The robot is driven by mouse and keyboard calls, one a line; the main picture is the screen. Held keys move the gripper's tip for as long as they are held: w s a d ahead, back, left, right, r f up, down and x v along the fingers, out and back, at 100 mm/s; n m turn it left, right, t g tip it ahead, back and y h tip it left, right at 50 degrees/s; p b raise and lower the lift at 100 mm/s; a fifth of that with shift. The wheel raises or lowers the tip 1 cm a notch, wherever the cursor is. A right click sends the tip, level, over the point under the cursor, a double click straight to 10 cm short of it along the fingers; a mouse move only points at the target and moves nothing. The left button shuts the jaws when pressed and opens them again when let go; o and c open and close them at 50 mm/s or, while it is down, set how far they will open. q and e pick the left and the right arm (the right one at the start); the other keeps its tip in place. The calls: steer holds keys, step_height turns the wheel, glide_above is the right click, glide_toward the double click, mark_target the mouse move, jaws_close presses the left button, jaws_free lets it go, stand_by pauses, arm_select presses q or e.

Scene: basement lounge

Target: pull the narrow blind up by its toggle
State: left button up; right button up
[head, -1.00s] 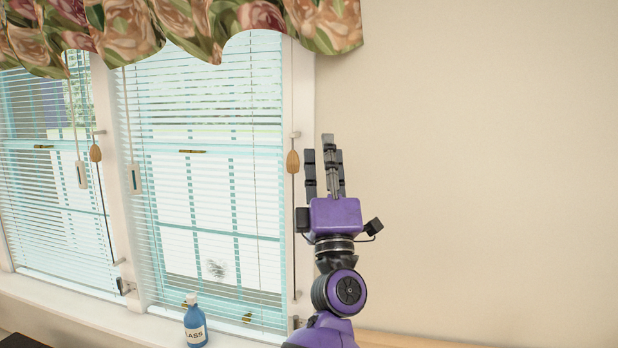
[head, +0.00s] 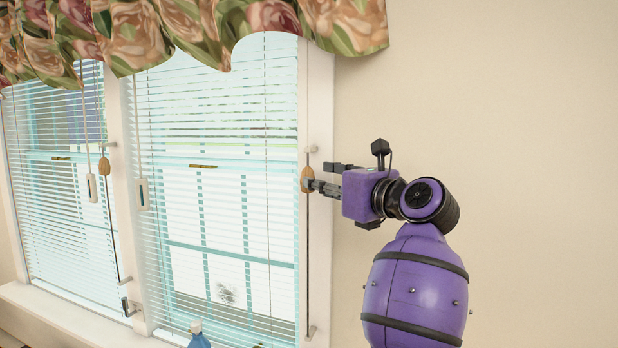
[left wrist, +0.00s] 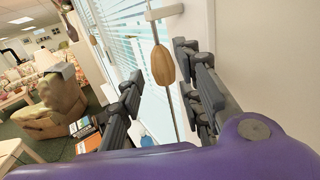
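Two white slatted blinds hang side by side, the left blind (head: 60,215) appearing narrower than the right blind (head: 215,130). A wooden toggle (head: 307,179) hangs on a cord along the right window frame. Another wooden toggle (head: 104,166) hangs on a cord between the windows. My left gripper (head: 318,176) points left at the right-hand toggle. In the left wrist view, its fingers (left wrist: 158,75) are spread, with that toggle (left wrist: 162,65) showing in the gap, seemingly just ahead of the fingertips. Contact is not clear. My right gripper is not in view.
A blue bottle (head: 198,338) stands at the sill near the right blind. Small brackets (head: 311,149) hold the cord on the frame. A floral valance (head: 250,25) hangs above. Bare wall (head: 520,150) lies to the right. The left wrist view shows an armchair (left wrist: 50,105).

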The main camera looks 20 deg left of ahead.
arm_select(q)
steer(key=x, duration=0.6)
steer(key=shift+w+f+p, duration=0.1)
steer(key=shift+p, duration=0.25)
steer(key=shift+d, duration=0.1)
jaws_close()
